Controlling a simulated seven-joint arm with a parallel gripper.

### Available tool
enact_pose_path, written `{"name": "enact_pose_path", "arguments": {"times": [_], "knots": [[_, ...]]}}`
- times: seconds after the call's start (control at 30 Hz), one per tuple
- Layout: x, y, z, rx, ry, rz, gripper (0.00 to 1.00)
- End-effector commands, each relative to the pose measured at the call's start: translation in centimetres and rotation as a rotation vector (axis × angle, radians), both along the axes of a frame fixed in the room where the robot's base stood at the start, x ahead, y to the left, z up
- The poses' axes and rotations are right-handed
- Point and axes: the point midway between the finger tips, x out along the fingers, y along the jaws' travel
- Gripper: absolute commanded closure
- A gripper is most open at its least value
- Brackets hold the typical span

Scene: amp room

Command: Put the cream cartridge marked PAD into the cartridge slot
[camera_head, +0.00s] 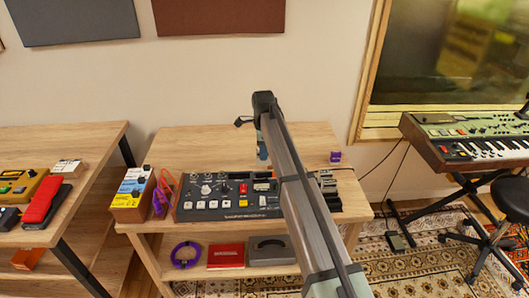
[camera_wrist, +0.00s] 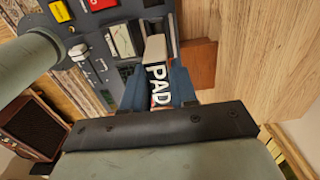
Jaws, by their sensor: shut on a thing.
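The cream cartridge (camera_wrist: 155,47) shows in the wrist view, with PAD in white letters on a dark label. My gripper (camera_wrist: 157,88) is shut on it, one blue finger on each side, and its cream end points away from the wrist. In the head view my gripper (camera_head: 262,152) is above the back of the table, and my arm hides the cartridge. The grey console (camera_head: 230,203) lies on the table, its right part behind my arm. In the wrist view the cartridge overlaps the console (camera_wrist: 88,32) near its brown end block (camera_wrist: 198,62). I cannot clearly make out the slot.
A purple block (camera_head: 335,157) stands at the table's back right. Several dark and grey pieces (camera_head: 328,188) stand right of my arm. A cream, yellow and blue box (camera_head: 133,190) and an orange stand (camera_head: 163,190) are left of the console. The table behind the console is mostly clear.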

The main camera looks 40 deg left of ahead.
Motion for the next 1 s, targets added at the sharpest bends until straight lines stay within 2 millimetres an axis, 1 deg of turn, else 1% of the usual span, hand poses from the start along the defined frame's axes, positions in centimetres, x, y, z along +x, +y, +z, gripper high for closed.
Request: {"name": "enact_pose_path", "arguments": {"times": [0.17, 0.63, 0.77, 1.0], "knots": [[0.0, 0.0, -0.7, 0.000, 0.000, 0.000, 1.00], [0.0, 0.0, -3.7, 0.000, 0.000, 0.001, 1.00], [0.0, 0.0, -4.1, 0.000, 0.000, 0.001, 1.00], [0.0, 0.0, -4.1, 0.000, 0.000, 0.001, 1.00]]}}
